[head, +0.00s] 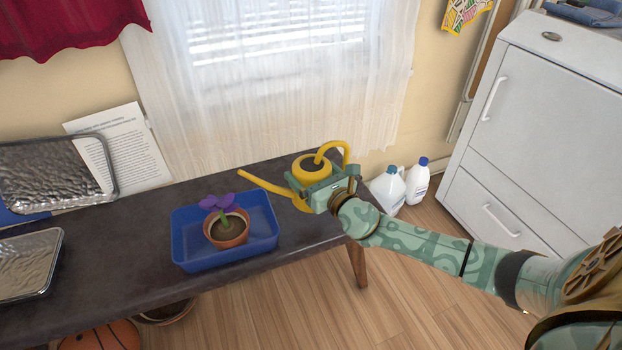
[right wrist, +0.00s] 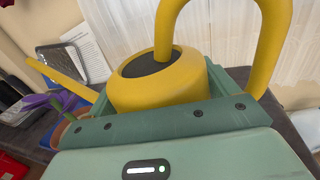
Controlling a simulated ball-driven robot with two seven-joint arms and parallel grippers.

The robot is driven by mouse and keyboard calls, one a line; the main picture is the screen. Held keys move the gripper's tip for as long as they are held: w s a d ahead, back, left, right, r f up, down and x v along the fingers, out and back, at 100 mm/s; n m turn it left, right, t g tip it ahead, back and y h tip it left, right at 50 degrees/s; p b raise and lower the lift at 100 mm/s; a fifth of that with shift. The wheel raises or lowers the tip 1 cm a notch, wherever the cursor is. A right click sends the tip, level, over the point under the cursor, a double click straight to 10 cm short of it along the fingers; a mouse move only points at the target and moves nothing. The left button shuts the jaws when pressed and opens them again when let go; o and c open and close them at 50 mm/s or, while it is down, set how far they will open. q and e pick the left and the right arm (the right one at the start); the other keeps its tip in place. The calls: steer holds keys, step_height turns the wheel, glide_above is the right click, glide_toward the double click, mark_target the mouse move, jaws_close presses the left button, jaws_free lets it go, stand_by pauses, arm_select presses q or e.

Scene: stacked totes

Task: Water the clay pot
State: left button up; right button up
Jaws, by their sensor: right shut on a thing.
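A clay pot (head: 227,232) with a purple-flowered plant (head: 222,205) stands upright in a blue tote (head: 195,262) on the dark bench. A yellow watering can (head: 311,166) is at the bench's right end, its spout pointing left toward the plant. My right gripper (head: 322,190) is shut on the watering can. In the right wrist view the can (right wrist: 165,85) sits between the jaws, its handle rising above; the fingertips are hidden. Whether the can touches the bench is hard to tell. The pot (right wrist: 58,132) shows partly at the left there. My left gripper is not in view.
Metal trays (head: 28,262) and a paper sheet (head: 125,147) are at the bench's left. White bottles (head: 388,188) stand on the floor beside a white cabinet (head: 545,110). The bench top (head: 130,225) is bare between the trays and tote.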

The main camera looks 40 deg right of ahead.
steer(key=shift+f, duration=0.2)
steer(key=shift+w+a+f+n, duration=0.2)
steer(key=shift+a+f+n, duration=0.25)
steer(key=shift+f+n, duration=0.25)
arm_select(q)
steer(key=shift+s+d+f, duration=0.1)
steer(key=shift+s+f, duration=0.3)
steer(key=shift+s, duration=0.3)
arm_select(e)
steer(key=shift+a+f+n+g, duration=0.2)
steer(key=shift+f+n, duration=0.1)
steer(key=shift+f, duration=0.15)
steer(key=shift+a+f+n+g, duration=0.1)
steer(key=shift+a+f+n, duration=0.05)
steer(key=shift+f+n, duration=0.2)
arm_select(q)
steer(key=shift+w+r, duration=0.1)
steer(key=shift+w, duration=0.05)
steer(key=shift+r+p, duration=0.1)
steer(key=shift+p, duration=0.25)
arm_select(e)
steer(key=shift+r, duration=0.1)
